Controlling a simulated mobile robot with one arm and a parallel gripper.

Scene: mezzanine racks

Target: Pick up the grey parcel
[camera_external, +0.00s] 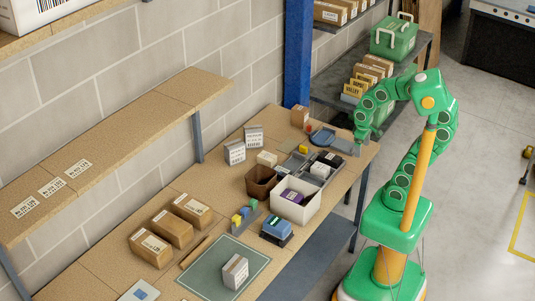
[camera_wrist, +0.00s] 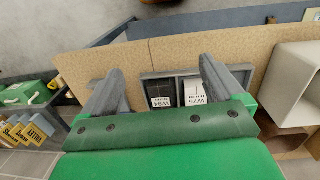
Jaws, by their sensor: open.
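A grey parcel with a printed label (camera_external: 235,271) stands on the green mat at the front of the bench. Two more grey labelled boxes, one (camera_external: 235,153) and another (camera_external: 254,137), stand towards the wall; I cannot tell which one the task means. My gripper (camera_external: 352,143) is at the far right end of the bench, well away from all three. In the wrist view my gripper (camera_wrist: 160,70) is open, its two grey fingers apart and empty. Below it is a grey divided tray (camera_wrist: 178,74) with labels W94 and W75. No grey parcel shows in the wrist view.
A white bin (camera_external: 296,201), a brown bin (camera_external: 261,182) and a blue item (camera_external: 276,229) stand mid-bench. Several brown cartons (camera_external: 172,229) line the wall side. A shelf (camera_external: 120,140) overhangs the back. A blue post (camera_external: 298,55) rises behind the bench.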

